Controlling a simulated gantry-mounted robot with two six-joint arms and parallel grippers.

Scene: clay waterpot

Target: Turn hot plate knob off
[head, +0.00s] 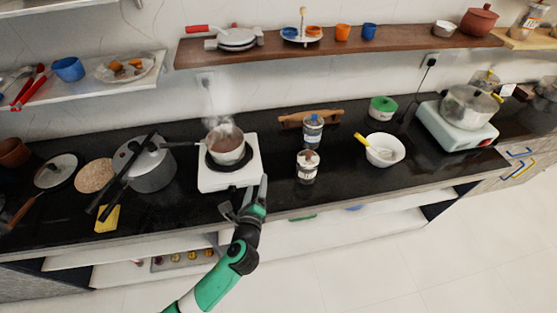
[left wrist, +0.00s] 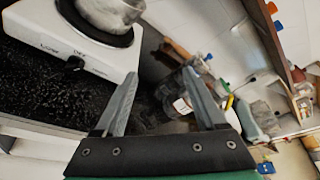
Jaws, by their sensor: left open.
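A white hot plate (head: 210,182) stands on the black counter with a steaming saucepan (head: 226,145) on its burner. The saucepan (left wrist: 110,12) is cut off at the top there. My left gripper (head: 247,193) is open and empty at the front right corner of the hot plate. Its two fingers (left wrist: 160,76) are spread apart, to the right of the hot plate in the wrist view. My right gripper is not in view.
A lidded pot (head: 150,168) stands left of the hot plate. A jar (head: 307,168) and a white bowl (head: 385,150) are to its right. A second hot plate (head: 455,130) with a steel pot stands far right. A wooden shelf (head: 370,47) runs above.

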